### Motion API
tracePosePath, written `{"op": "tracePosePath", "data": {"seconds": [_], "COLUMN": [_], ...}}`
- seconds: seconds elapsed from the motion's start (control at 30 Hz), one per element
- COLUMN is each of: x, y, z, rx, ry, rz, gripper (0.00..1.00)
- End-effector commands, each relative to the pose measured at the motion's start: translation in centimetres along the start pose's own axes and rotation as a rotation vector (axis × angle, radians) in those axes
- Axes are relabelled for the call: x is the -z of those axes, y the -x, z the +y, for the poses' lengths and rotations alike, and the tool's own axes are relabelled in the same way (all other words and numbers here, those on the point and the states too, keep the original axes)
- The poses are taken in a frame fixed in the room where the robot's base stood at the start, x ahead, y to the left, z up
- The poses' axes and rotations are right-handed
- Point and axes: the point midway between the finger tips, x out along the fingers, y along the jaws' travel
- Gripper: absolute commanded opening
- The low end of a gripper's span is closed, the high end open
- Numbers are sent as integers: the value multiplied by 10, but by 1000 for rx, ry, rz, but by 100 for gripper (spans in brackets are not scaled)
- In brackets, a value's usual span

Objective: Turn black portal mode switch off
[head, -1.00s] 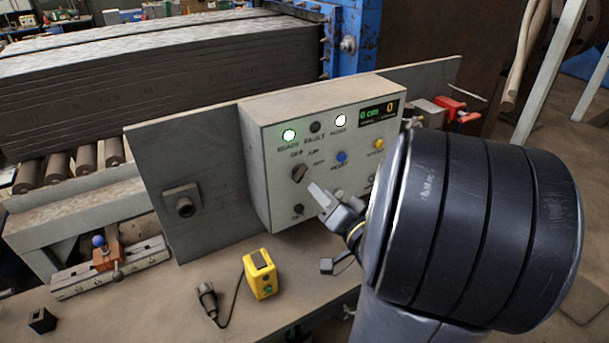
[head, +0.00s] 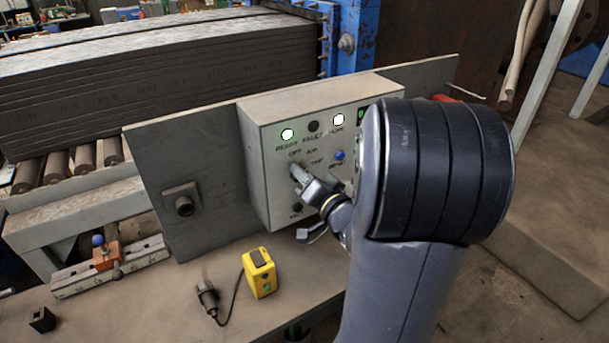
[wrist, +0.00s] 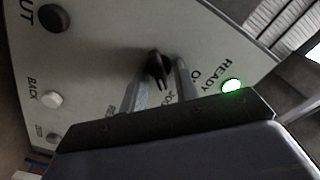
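The black mode switch (wrist: 157,66) is a small dark knob on the face of a grey control box (head: 262,180). Labels around it read OFF and JOG, partly covered in the wrist view. My gripper (wrist: 160,72) is at the panel with one finger on each side of the knob. The fingers stand apart, and a gap shows between them and the knob. In the head view my gripper (head: 305,182) covers most of the knob, so its pointing direction is hard to read there.
A green READY lamp (head: 287,134) and a white lamp (head: 338,120) are lit above the switch. A blue button (head: 339,155) is to its right. A yellow device (head: 259,272) and a corded black plug (head: 207,297) lie on the bench below. My arm hides the box's right part.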

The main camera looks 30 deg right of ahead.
Motion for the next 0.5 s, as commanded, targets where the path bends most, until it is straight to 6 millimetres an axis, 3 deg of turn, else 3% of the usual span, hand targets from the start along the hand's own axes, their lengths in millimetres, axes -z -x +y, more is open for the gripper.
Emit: {"op": "tracePosePath", "data": {"seconds": [0.33,0.5], "x": [0,0], "y": [0,0], "z": [0,0], "rx": [0,0], "ry": [0,0], "rz": [0,0], "gripper": [0,0]}}
